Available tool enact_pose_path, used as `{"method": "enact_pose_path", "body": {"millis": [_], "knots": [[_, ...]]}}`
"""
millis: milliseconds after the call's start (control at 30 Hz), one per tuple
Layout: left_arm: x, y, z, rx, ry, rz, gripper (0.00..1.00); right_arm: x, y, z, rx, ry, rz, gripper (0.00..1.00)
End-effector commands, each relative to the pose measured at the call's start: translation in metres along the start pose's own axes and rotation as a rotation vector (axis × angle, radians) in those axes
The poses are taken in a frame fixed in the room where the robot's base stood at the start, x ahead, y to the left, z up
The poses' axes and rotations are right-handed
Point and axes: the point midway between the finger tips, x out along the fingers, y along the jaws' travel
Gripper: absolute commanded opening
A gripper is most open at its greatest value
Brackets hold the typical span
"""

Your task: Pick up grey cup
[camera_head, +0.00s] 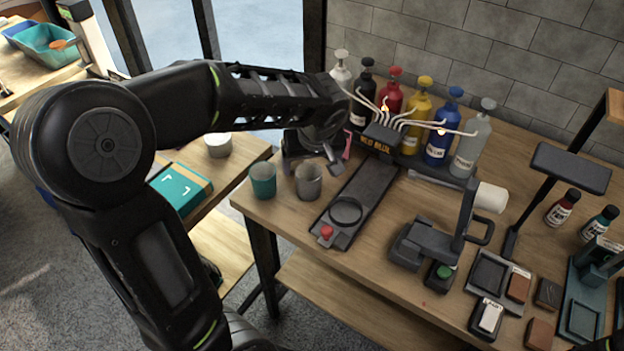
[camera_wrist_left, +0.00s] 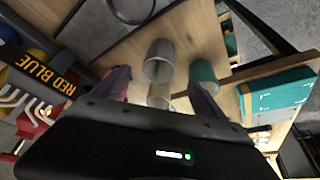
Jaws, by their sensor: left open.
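The grey cup (camera_head: 308,183) stands upright on the workbench near its left edge, right of a teal cup (camera_head: 262,181). My left gripper (camera_head: 318,158) is just behind and above the grey cup, partly hidden by its own arm. In the left wrist view the gripper (camera_wrist_left: 160,92) is open, with its two fingers apart. The grey cup (camera_wrist_left: 158,62) shows beyond the gap between the fingers, and the teal cup (camera_wrist_left: 203,74) is to its right. Nothing is held. My right gripper does not show.
Coloured pump bottles (camera_head: 416,108) with thin curved tubes stand behind the gripper. A dark dispenser base with a round ring (camera_head: 346,211) lies right of the grey cup. A pale cup (camera_head: 218,145) and a teal box (camera_head: 181,188) are on the lower table at left.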

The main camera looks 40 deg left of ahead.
Motion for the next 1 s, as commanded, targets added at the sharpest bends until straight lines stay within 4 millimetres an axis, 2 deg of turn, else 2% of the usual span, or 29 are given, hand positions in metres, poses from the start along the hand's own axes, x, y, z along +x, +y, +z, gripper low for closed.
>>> {"method": "enact_pose_path", "body": {"millis": [133, 367, 733, 1000], "knots": [[0.004, 0.0, 0.0, 0.001, -0.001, -0.002, 0.82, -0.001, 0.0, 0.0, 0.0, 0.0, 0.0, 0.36], [0.025, 0.0, 0.0, 0.001, -0.002, -0.002, 0.82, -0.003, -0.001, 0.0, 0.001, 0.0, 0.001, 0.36], [0.03, 0.0, 0.0, 0.001, -0.001, -0.001, 0.82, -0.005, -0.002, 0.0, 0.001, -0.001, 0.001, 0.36], [0.067, 0.001, -0.001, 0.001, -0.003, -0.003, 0.82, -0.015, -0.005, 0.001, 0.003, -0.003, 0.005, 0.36]]}}
